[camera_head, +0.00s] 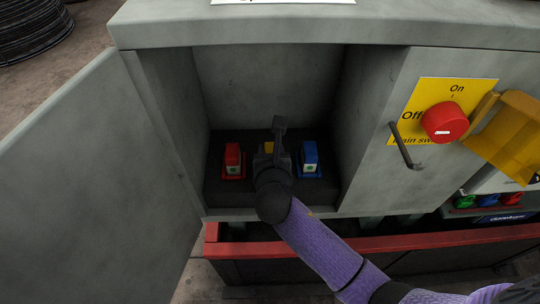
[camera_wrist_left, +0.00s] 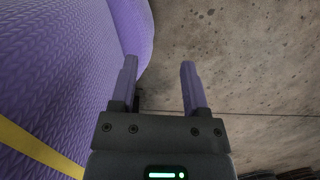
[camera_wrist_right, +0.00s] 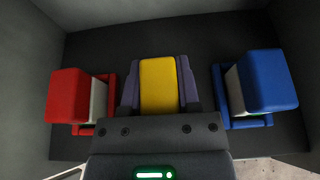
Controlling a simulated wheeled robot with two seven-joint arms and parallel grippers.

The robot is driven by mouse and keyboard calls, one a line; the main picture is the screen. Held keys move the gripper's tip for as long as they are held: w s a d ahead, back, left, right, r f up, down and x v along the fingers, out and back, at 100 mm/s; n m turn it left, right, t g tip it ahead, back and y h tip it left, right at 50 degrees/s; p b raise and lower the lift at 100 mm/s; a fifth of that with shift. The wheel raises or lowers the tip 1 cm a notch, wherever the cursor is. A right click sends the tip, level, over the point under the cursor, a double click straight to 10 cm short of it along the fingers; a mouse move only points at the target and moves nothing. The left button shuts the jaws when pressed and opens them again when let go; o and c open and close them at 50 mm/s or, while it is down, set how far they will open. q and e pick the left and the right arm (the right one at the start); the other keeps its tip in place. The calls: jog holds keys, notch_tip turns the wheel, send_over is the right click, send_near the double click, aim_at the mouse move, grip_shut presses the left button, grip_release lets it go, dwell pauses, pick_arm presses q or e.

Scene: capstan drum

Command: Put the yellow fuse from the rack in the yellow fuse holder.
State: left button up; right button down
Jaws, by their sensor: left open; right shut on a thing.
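My right gripper (camera_head: 270,157) is inside the open grey cabinet, between a red fuse and a blue fuse. In the right wrist view the right gripper (camera_wrist_right: 160,95) is shut on the yellow fuse (camera_wrist_right: 158,84), with a purple finger on each side of it. A yellow patch (camera_head: 269,147) shows behind the gripper in the head view. The yellow holder is hidden by the gripper and fuse, so I cannot tell how far the fuse is seated. My left gripper (camera_wrist_left: 158,85) is open and empty above a concrete floor.
The red fuse (camera_head: 232,160) and blue fuse (camera_head: 309,158) stand in their holders on either side. The cabinet door (camera_head: 90,190) is open at left. A red main switch (camera_head: 444,122) is on the right panel. A rack (camera_head: 490,201) with coloured pieces sits at lower right.

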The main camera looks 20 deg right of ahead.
jog(key=shift+r, duration=0.15)
jog(key=c, duration=0.6)
grip_release()
jog(key=shift+o, duration=1.4)
pick_arm(q)
jog(key=shift+w+d, duration=0.25)
jog(key=shift+w, duration=0.4)
jog(key=shift+t, duration=0.5)
jog(key=r+p, duration=0.3)
jog(key=p, duration=0.1)
jog(key=r+p, duration=0.2)
jog(key=shift+w+a+r, duration=0.1)
jog(key=shift+w+r, duration=0.25)
jog(key=shift+w, duration=0.05)
pick_arm(e)
jog(key=v, duration=1.2)
